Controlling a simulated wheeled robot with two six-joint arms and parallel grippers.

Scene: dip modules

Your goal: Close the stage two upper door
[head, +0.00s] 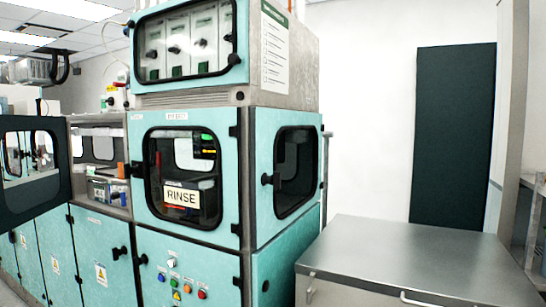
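A teal machine fills the left and middle of the head view. Its upper door marked RINSE (182,197) has a dark window and a black knob on its left edge; it looks shut. Left of it is an open upper bay (100,130) with small items inside. A dark panel with a window (35,201) stands at that bay's left edge; it looks like a door swung outward. No readable label tells which is stage two. Neither of my grippers is in view.
A side door (264,163) with a window looks shut. Lower teal doors (97,232) have black knobs. Coloured buttons (174,283) sit below the RINSE door. A grey metal-topped cabinet (410,255) takes up the lower right. A dark green panel (452,135) is on the white wall.

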